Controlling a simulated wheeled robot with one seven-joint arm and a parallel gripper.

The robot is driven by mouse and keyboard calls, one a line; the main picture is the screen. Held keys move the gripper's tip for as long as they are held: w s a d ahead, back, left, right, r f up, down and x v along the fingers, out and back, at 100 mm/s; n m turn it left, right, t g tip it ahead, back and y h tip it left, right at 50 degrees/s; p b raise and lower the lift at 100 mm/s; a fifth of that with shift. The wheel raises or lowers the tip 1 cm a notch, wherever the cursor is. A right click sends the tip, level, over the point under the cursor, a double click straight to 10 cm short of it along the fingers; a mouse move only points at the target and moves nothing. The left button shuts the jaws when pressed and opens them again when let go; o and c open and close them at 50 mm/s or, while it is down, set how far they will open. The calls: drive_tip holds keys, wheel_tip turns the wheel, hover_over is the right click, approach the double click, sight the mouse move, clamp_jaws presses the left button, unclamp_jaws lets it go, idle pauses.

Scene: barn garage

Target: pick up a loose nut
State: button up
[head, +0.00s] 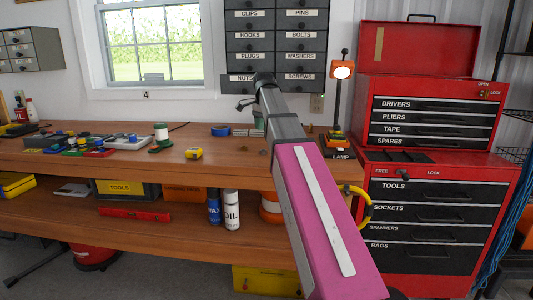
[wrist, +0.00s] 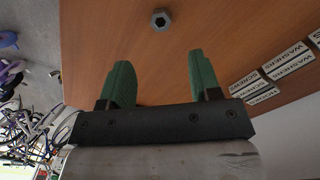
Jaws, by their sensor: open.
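A small grey hexagonal nut (wrist: 160,20) with a dark hole lies on the brown wooden surface (wrist: 235,35) in the wrist view. It is near the top edge of that view, beyond my fingertips and roughly centred between them. My gripper (wrist: 158,72) is open, with two green fingers spread apart and nothing between them. The nut cannot be made out in the head view, where my arm crosses the workbench (head: 120,158) toward the drawer cabinet.
White labels reading WASHERS and SCREWS (wrist: 281,62) lie at the right of the wrist view. In the head view, the labelled drawer cabinet (head: 275,45) hangs behind the bench. Clutter fills the bench's left side.

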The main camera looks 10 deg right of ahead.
sight(262, 150)
wheel_tip(262, 150, down, 4)
drive_tip(key=shift+r, duration=0.1)
drive_tip(key=shift+s+a+f, duration=0.1)
drive_tip(key=shift+a+f, duration=0.1)
drive_tip(key=shift+f, duration=1.2)
drive_tip(key=shift+a+f, duration=0.15)
drive_tip(key=shift+f, duration=1.25)
drive_tip(key=c, duration=1)
